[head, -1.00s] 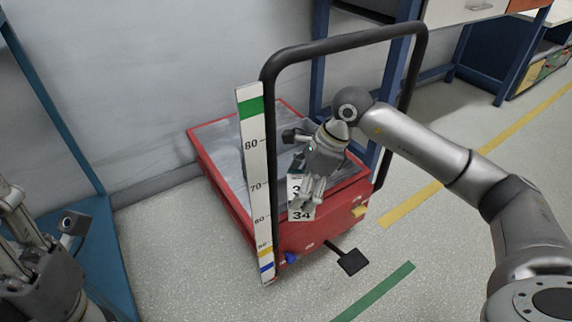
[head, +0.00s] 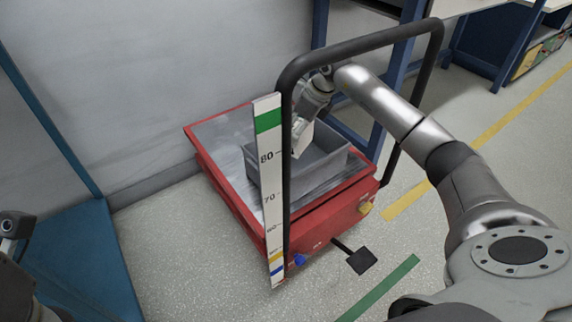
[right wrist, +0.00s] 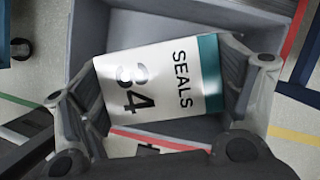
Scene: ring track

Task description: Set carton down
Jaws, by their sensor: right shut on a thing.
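The carton (head: 302,136) is white with a teal band and reads "SEALS" and "34" in the right wrist view (right wrist: 155,85). My right gripper (right wrist: 163,75) is shut on it, a finger at each side. In the head view the gripper (head: 304,122) is at the far left part of a grey bin (head: 318,175) on a red cart. The carton is tilted and over or within the bin's opening; I cannot tell whether it touches the bin. Only a wrist part of my left arm shows at the left edge; its fingers are out of view.
The red cart (head: 345,212) has a black push handle (head: 360,42) and a white scale post (head: 269,190) at its near side. A black pedal (head: 361,261) sticks out in front. A blue workbench frame stands behind. Floor with yellow and green stripes is clear at right.

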